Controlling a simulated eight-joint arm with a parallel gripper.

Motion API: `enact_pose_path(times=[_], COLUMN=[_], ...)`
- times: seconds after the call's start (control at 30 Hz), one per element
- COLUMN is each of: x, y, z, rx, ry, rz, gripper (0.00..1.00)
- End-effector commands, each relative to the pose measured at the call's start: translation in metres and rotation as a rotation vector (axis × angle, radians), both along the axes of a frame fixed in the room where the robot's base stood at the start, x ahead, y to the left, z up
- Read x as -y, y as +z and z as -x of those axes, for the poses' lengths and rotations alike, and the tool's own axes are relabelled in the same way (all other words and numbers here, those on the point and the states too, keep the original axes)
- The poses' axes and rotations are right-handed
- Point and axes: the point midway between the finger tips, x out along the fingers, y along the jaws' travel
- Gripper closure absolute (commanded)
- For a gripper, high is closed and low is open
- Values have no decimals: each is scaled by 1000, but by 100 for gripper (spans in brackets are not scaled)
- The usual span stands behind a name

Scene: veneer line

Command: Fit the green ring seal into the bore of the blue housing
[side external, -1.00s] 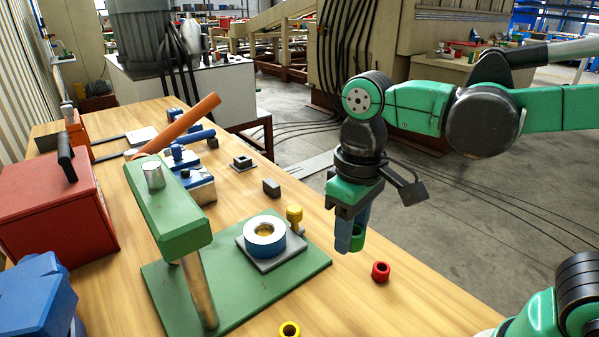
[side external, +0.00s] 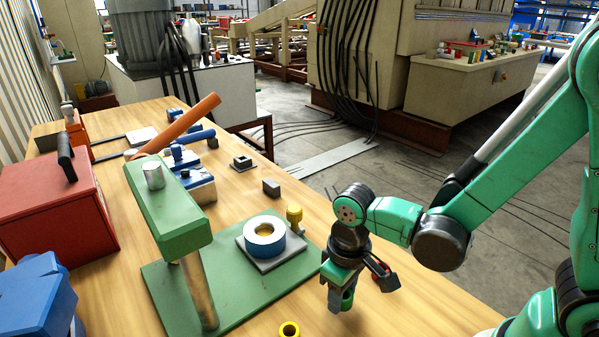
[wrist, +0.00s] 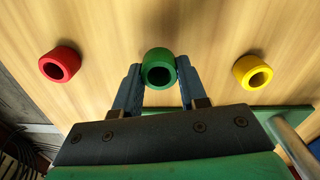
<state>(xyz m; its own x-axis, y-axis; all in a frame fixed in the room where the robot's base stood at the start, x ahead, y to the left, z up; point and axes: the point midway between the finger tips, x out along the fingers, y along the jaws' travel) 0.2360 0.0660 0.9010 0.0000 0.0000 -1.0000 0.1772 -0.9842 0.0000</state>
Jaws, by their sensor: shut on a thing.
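The green ring seal (wrist: 159,69) is between my gripper's fingertips (wrist: 156,84) in the wrist view, with its hole showing. My gripper (side external: 341,298) is shut on it. In the side view the seal (side external: 348,300) is partly covered by a finger, low over the table's front right; I cannot tell whether it touches the wood. The blue housing (side external: 264,247), a short blue cylinder with a pale top and an open bore, sits on a grey plate on the green base. My gripper is to the right of the housing and nearer the camera, apart from it.
A red ring (wrist: 60,64) and a yellow ring (wrist: 253,72) lie either side of my gripper. A yellow knob (side external: 294,216) stands beside the housing. The green press head (side external: 170,215) and its post rise left of the housing. A dark block (side external: 271,187) lies behind.

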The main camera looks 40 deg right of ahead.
Motion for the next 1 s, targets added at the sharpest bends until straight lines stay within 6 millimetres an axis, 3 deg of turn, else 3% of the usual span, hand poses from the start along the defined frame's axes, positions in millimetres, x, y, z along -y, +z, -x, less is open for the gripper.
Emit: enact_pose_path(times=[0.57,0.6,0.7,1.0], x=[0,0,0,0], y=[-13,-13,-13,-12], z=[0,0,0,1], rx=[0,0,0,0], ry=[0,0,0,0], rz=[0,0,0,0], gripper=[100,54,31,31])
